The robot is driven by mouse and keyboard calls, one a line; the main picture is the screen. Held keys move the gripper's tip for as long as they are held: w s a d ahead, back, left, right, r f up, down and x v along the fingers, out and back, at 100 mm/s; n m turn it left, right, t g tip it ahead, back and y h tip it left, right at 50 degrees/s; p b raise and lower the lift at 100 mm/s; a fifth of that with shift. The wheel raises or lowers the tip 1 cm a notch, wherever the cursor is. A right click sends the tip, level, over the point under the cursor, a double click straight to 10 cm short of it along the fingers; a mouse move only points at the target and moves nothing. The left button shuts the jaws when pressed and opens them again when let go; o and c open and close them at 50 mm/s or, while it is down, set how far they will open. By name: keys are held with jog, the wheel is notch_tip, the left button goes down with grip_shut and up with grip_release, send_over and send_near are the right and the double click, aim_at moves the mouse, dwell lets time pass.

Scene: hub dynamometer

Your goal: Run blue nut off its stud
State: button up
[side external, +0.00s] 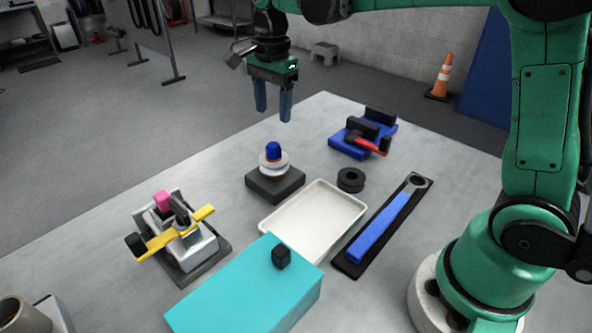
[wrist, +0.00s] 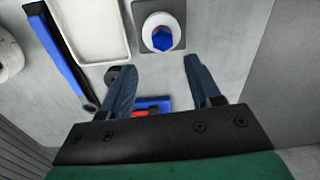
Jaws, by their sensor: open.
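The blue nut (side external: 273,150) sits on top of a white and tan round hub (side external: 273,165) on a dark square base (side external: 275,186). The stud itself is hidden by the nut. In the wrist view the blue nut (wrist: 162,39) shows from above, with the white hub disc around it, beyond my fingertips. My gripper (side external: 273,118) hangs above the table with its fingers pointing down, apart from the nut and above it. It also shows in the wrist view (wrist: 160,66), where its two fingers are spread with nothing between them.
A white tray (side external: 352,204) and a black ring (side external: 350,179) lie near the hub. A blue-handled wrench (side external: 375,234) lies on a black mat. A blue vise with a red handle (side external: 350,146) stands behind. A yellow-barred fixture (side external: 160,245) and a teal box (side external: 225,300) stand in front.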

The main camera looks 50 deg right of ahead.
aim_at(273, 145)
jog(key=shift+w+f+m, duration=0.3)
jog(key=shift+m, duration=0.2)
jog(key=shift+f, duration=3.9)
